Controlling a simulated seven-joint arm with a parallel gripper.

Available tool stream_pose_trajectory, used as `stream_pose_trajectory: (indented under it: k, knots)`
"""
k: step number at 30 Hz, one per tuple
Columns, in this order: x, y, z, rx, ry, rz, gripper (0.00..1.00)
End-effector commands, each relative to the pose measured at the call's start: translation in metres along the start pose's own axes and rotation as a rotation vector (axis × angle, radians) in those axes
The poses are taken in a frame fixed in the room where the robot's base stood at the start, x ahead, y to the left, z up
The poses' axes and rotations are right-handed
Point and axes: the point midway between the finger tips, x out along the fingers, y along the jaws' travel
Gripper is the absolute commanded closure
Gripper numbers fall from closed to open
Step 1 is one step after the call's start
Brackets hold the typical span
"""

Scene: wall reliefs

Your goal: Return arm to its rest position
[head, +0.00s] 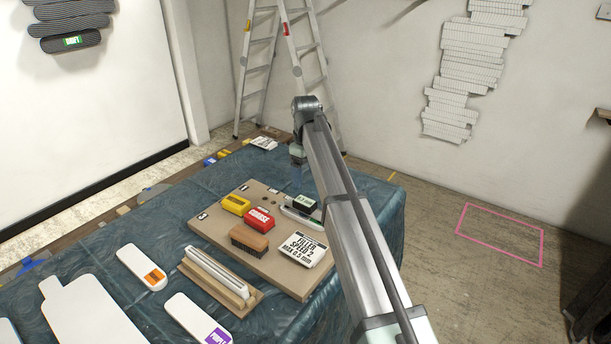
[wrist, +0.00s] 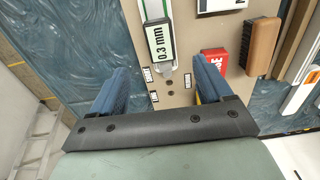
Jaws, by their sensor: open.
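My gripper (wrist: 163,80) is open in the wrist view, its two blue fingers apart with nothing between them. In the head view my gripper (head: 297,172) hangs at the end of my arm, above the far part of the brown board (head: 213,226). A red block (wrist: 214,62) lies beyond the right finger. My arm hides part of the board's right side in the head view.
A wooden holder (head: 219,280) stands in front.

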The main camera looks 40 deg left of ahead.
Motion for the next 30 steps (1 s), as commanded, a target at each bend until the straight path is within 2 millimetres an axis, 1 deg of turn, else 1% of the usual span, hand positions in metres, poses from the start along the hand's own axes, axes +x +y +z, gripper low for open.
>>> stream_pose_trajectory:
  k: [12, 14, 16, 17, 20, 21, 23, 24, 26, 27, 29, 30]
  knots:
    - [0.001, 0.001, 0.001, 0.001, 0.001, 0.001, 0.21]
    - [0.003, 0.005, 0.004, 0.006, 0.005, 0.003, 0.21]
    - [0.010, 0.017, 0.011, 0.019, 0.015, 0.007, 0.21]
    - [0.014, 0.024, 0.016, 0.028, 0.022, 0.010, 0.21]
    - [0.031, 0.057, 0.040, 0.068, 0.055, 0.029, 0.21]
    - [0.040, 0.073, 0.051, 0.087, 0.071, 0.039, 0.21]
    - [0.053, 0.098, 0.072, 0.119, 0.096, 0.055, 0.21]
    - [0.062, 0.114, 0.085, 0.139, 0.114, 0.068, 0.21]
    - [0.075, 0.138, 0.107, 0.170, 0.139, 0.086, 0.21]
    - [0.083, 0.152, 0.121, 0.190, 0.156, 0.099, 0.21]
    - [0.095, 0.175, 0.145, 0.223, 0.179, 0.120, 0.21]
    - [0.104, 0.189, 0.160, 0.244, 0.194, 0.134, 0.21]
